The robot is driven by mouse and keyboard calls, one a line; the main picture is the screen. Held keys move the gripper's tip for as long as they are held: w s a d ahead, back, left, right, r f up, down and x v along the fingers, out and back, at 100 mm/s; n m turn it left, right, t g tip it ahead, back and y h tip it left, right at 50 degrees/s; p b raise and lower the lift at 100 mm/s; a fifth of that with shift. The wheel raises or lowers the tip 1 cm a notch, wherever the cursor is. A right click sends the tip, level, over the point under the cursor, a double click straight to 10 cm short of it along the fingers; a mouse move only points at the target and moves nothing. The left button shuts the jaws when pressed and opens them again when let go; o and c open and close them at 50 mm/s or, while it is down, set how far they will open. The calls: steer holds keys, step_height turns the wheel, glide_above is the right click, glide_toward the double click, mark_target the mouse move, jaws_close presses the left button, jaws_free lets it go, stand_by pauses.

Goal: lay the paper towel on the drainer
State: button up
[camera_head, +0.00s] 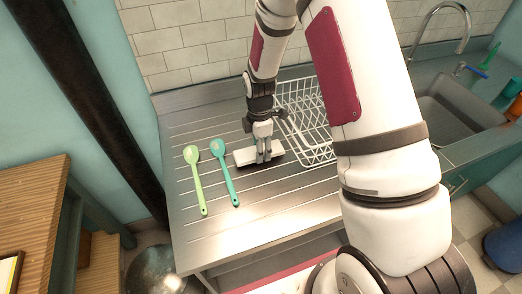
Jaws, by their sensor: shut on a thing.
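A white paper towel roll (243,157) lies on its side on the ridged metal drainer (190,245), right of two spoons. My gripper (264,158) points down over the middle of the roll and is shut on it. The fingers hide part of the roll. The roll looks to be at or very near the drainer's surface; I cannot tell whether it touches.
A light green spoon (197,185) and a teal spoon (226,175) lie left of the roll. A white wire rack (300,100) stands behind and right. The sink (450,105) is at the far right. The drainer's front part is clear.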

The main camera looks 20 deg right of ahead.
steer(key=shift+f, duration=0.9)
steer(key=shift+f, duration=0.2)
steer(key=o, duration=0.8)
steer(key=shift+c, duration=0.2)
steer(key=shift+r, duration=0.1)
